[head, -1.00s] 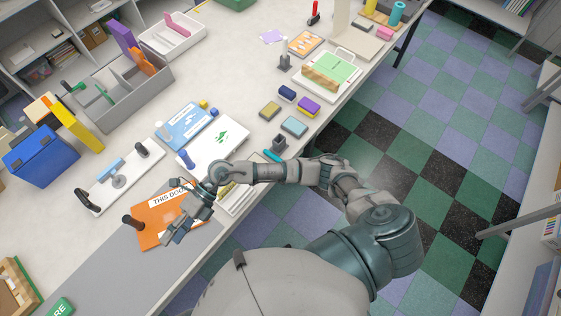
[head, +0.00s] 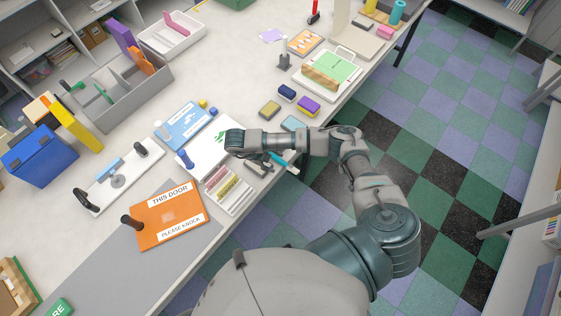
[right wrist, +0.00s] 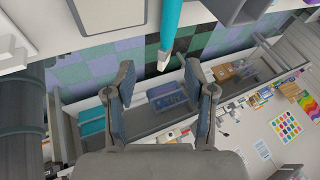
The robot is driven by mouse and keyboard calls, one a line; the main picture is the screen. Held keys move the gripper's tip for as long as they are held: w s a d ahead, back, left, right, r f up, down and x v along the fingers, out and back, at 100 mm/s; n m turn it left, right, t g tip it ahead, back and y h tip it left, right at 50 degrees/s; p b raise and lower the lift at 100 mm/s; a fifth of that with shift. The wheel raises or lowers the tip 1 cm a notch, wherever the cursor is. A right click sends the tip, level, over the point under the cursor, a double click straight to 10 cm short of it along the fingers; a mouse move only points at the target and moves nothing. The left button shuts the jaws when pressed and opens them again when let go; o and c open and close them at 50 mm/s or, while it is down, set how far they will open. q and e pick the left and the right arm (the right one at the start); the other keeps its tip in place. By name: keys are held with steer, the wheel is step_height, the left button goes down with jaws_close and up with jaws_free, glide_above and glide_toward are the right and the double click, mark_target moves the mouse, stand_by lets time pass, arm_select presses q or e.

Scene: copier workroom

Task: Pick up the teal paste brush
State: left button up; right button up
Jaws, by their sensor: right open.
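The teal paste brush (head: 291,168) lies at the near table edge in the head view, partly hidden by my right arm. One end of it seems to stick out past the edge. In the right wrist view the teal brush (right wrist: 171,30) comes down from the top, its end over the floor. My right gripper (head: 268,163) is close beside it in the head view, mostly hidden. In the right wrist view the right gripper (right wrist: 160,100) has its fingers spread with nothing between them. The brush is beyond the fingertips. My left gripper is not in view.
A white tray with markers (head: 234,190) and an orange door sign (head: 170,214) lie left of the gripper. A white card with a green mark (head: 207,150) and sponge-like blocks (head: 269,109) lie around it. Open floor lies right of the table edge.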

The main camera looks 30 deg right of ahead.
mark_target(286, 165)
steer(key=shift+x, duration=1.25)
steer(key=x, duration=0.2)
steer(key=p+x, duration=0.1)
steer(key=x, duration=0.1)
steer(key=shift+w+d+f, duration=0.1)
steer(key=shift+d, duration=0.45)
steer(key=shift+d+f, duration=0.1)
steer(key=shift+f, duration=0.15)
jaws_close()
